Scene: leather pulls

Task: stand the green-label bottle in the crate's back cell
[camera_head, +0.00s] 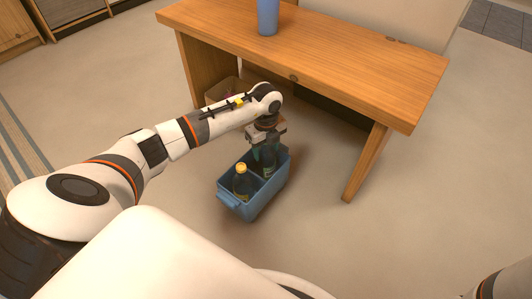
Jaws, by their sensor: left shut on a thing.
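A blue crate (238,212) stands on the floor in front of the wooden table. My left gripper (265,144) points down over the crate's back part and is shut on a dark bottle (268,160). This bottle is upright and at least partly inside the back cell. The crate wall and the gripper hide parts of it. I take it for the green-label bottle, but its label is too small to read clearly. Whether its base touches the crate floor cannot be seen. My right gripper is out of view.
A dark bottle with a yellow cap (242,178) stands in the crate's front cell. The wooden table (345,65) rises behind the crate, with a blue vase-like vessel (268,16) on top. A bin (220,90) stands under the table. The floor to the right is clear.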

